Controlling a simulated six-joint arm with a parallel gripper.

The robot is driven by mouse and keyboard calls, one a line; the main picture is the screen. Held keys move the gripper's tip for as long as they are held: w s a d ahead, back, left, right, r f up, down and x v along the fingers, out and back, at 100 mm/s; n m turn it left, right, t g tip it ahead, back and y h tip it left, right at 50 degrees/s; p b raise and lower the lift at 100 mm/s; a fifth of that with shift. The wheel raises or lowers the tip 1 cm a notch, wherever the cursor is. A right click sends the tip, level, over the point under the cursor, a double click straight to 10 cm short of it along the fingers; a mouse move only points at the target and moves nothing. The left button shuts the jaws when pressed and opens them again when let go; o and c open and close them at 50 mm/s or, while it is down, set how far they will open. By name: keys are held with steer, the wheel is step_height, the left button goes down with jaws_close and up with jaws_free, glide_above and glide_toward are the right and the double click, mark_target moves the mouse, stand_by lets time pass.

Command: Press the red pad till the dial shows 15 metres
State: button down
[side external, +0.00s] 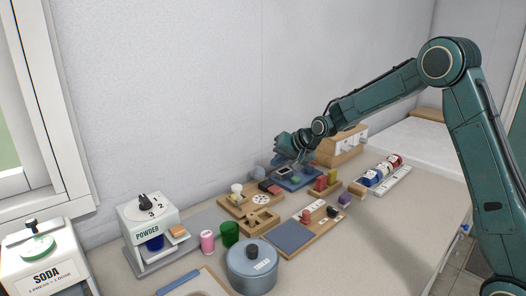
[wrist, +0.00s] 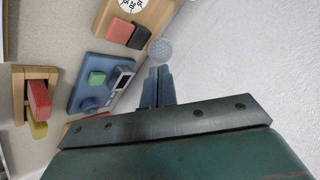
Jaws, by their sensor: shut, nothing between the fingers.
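The red pad (wrist: 118,29) sits beside a dark pad (wrist: 138,38) on a wooden board (wrist: 158,14) at the top of the wrist view. The white round dial (wrist: 131,5) is on the same board, cut off by the top edge; its reading cannot be made out. In the side view the dial (side external: 261,199) and the red pad (side external: 265,185) are small, left of my gripper (side external: 300,160). In the wrist view my gripper (wrist: 158,72) is shut and empty, beside a blue device and apart from the red pad.
The blue device (wrist: 79,91) carries a green block (wrist: 97,78) and a small display (wrist: 124,79). A grey dimpled ball (wrist: 160,48) lies just beyond my fingertips. A wooden rack (wrist: 20,82) holds red and yellow blocks. A pot (side external: 252,270) stands nearer the front.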

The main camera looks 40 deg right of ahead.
mark_target(273, 187)
steer(key=shift+f, duration=2.95)
steer(key=shift+f, duration=0.2)
steer(key=shift+f, duration=0.25)
steer(key=shift+f, duration=0.75)
stand_by(1.1)
steer(key=shift+r, duration=1.2)
steer(key=shift+r, duration=0.1)
steer(key=shift+r, duration=2.4)
